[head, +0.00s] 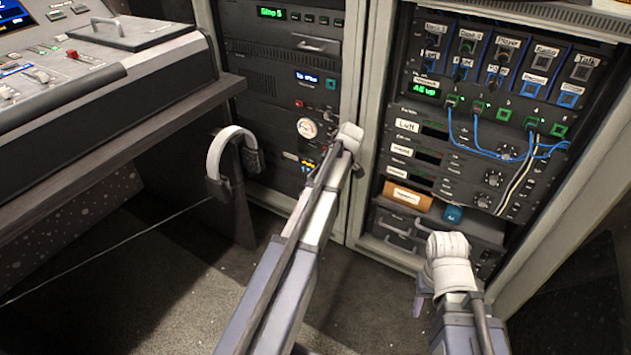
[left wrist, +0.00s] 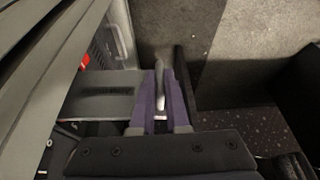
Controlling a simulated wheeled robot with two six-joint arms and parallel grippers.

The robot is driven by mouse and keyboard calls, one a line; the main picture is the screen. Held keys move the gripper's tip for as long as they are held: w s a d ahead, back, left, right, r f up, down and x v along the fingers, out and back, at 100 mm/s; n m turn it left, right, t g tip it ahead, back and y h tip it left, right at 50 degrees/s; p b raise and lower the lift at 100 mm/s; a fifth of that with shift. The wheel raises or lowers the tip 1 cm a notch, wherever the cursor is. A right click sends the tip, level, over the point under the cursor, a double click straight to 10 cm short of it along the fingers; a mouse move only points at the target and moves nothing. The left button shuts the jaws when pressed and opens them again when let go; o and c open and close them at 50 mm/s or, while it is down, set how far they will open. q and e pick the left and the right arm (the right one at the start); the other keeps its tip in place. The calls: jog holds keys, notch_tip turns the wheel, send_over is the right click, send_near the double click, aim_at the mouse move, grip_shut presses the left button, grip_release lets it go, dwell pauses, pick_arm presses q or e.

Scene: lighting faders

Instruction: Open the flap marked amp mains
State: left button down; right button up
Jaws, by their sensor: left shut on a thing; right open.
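My left gripper (left wrist: 164,74) shows in the left wrist view with its purple fingers close together around a narrow pale piece (left wrist: 160,97). This piece is at the edge of a flat grey panel, which looks like the flap (left wrist: 100,106). I cannot read a marking on it. In the head view my left arm reaches the lower part of the left rack and its wrist hides the left fingers and what they hold. My right gripper (head: 420,296) is open and empty, low in front of the right rack, pointing down and partly hidden by its own wrist.
Headphones (head: 232,150) hang from the desk (head: 120,125) at left. The right rack (head: 470,130) has blue patch cables (head: 490,152) and an orange-brown box (head: 407,195). The floor between is clear.

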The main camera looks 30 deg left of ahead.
pick_arm(q)
jog(key=shift+d, duration=0.3)
jog(key=c, duration=0.9)
grip_release()
jog(key=p+v, duration=0.7)
jog(key=shift+d+r, duration=0.2)
jog(key=shift+r, duration=0.15)
